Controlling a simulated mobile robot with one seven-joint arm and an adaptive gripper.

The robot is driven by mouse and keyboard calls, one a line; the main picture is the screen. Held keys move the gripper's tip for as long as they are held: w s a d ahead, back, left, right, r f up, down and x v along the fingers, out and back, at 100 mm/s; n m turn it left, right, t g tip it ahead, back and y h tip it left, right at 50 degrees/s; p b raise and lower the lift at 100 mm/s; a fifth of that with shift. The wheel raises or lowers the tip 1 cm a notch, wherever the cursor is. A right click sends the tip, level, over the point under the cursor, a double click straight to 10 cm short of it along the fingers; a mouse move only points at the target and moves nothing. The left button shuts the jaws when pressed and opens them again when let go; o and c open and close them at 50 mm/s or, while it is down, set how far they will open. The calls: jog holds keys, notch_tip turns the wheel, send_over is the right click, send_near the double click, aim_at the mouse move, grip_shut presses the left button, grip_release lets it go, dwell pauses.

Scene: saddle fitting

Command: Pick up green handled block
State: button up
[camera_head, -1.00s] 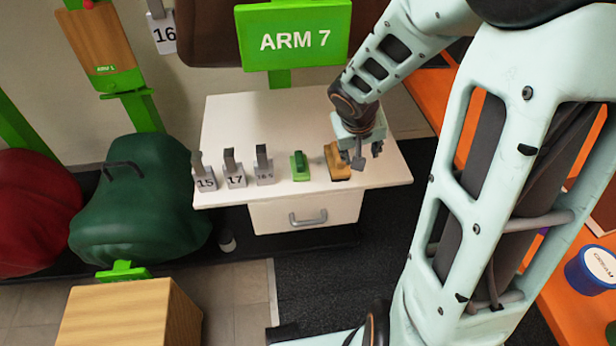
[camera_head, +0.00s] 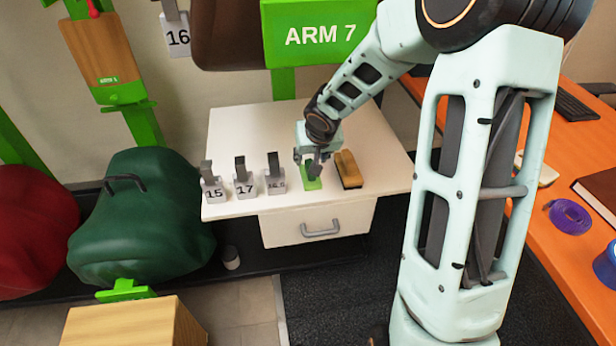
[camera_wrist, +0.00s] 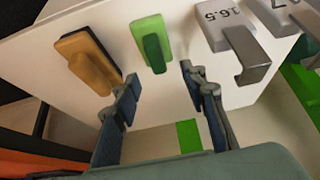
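The green handled block (camera_head: 312,184) lies on the white table (camera_head: 240,130), between the block marked 16.5 and a tan-and-brown block. My gripper (camera_head: 313,165) is right above it in the head view and hides part of it. In the wrist view the green block (camera_wrist: 152,47) shows whole, with its darker green handle facing up. My gripper (camera_wrist: 160,85) is open there, its two fingers spread wide and empty. The block lies beyond the fingertips, between their lines, and no finger visibly touches it.
The tan-and-brown block (camera_head: 347,169) stands close on the right. Grey handled blocks marked 16.5 (camera_head: 275,180), 17 (camera_head: 244,185) and 15 (camera_head: 213,190) stand in a row on the left. The table behind the row is clear. A drawer (camera_head: 318,222) is below.

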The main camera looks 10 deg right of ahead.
aim_at(311, 183)
jog(key=b+x, duration=0.1)
jog(key=x, duration=0.1)
jog(key=b+x, duration=0.1)
jog(key=x, duration=0.2)
jog(key=b+x, duration=0.1)
jog(key=x, duration=0.2)
jog(key=shift+w+d+f, duration=0.1)
jog(key=shift+d+f, duration=0.15)
grip_shut()
